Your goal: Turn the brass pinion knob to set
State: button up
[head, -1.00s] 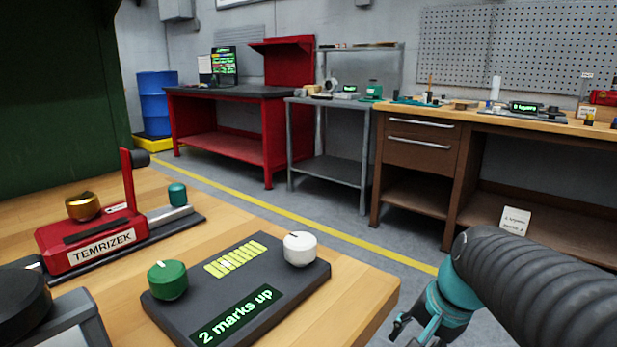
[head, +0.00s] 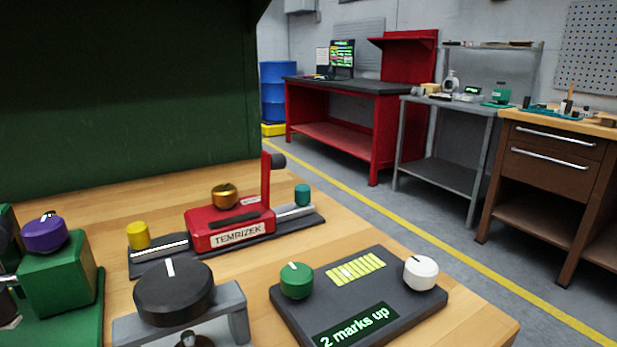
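The brass knob (head: 224,195) sits on top of the red block labelled TEMRIZEK (head: 230,226), which rides on a dark rail base (head: 158,258) on the wooden bench. A red upright post (head: 267,182) rises from the block's right side. A dark panel (head: 365,297) in front carries a green knob (head: 297,281), a white knob (head: 420,272), a row of yellow bars (head: 356,269) and a display reading "2 marks up" (head: 354,325). My gripper is not in view, so its state is hidden.
A large black knob on a grey bracket (head: 174,291) stands front left of the red block. A purple knob (head: 45,234) on a green block (head: 60,280) stands at far left. The bench's right edge (head: 500,330) borders open floor with a yellow line (head: 350,203).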

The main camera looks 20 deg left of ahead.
aim_at(224, 195)
jog(key=k, duration=0.5)
jog(key=z, duration=1.45)
jog(key=i, duration=1.95)
jog(key=u, duration=4.2)
